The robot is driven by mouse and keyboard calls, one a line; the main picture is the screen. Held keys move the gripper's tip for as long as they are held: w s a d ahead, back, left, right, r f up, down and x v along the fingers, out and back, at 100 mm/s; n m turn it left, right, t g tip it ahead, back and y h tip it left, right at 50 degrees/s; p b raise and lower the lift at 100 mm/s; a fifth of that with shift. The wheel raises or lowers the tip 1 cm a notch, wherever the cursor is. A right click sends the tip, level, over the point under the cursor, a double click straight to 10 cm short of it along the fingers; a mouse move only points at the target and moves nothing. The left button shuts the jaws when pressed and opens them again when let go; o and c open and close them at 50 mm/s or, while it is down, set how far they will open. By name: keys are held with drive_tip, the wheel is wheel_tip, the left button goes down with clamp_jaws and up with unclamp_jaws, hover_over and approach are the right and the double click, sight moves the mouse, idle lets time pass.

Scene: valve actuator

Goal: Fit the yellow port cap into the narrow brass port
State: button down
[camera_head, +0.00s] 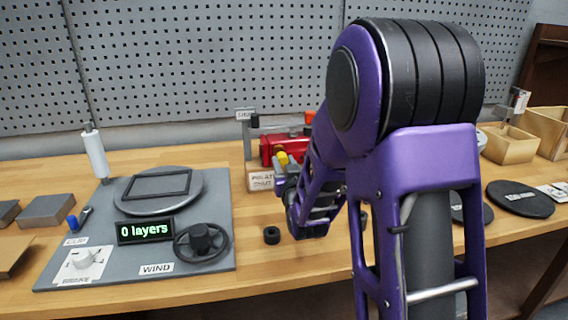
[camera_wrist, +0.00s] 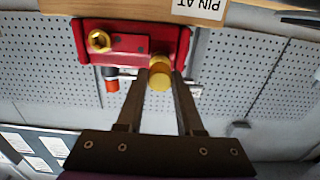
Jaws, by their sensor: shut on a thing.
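My gripper (camera_wrist: 160,74) is shut on the yellow port cap (camera_wrist: 160,81), which shows between the two fingertips in the wrist view. In the head view the yellow cap (camera_head: 282,158) shows at the tip of my gripper (camera_head: 284,171), in front of the red valve actuator (camera_head: 270,146). The red actuator (camera_wrist: 128,45) also shows in the wrist view, behind the fingers. A brass port (camera_wrist: 99,40) with an open hole is on its face, left of the cap. The cap overlaps the actuator's other end and hides what is behind it. I cannot tell whether the cap touches a port.
A grey winding board (camera_head: 215,265) with a disc, handwheel and "0 layers" display lies at the left. A small black ring (camera_head: 272,235) lies on the wooden bench. Black discs (camera_head: 520,199) and wooden trays (camera_head: 508,145) are at the right. A pegboard (camera_head: 200,60) stands behind.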

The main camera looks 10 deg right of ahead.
drive_tip(key=shift+w, duration=1.15)
drive_tip(key=shift+c, duration=2.3)
unclamp_jaws()
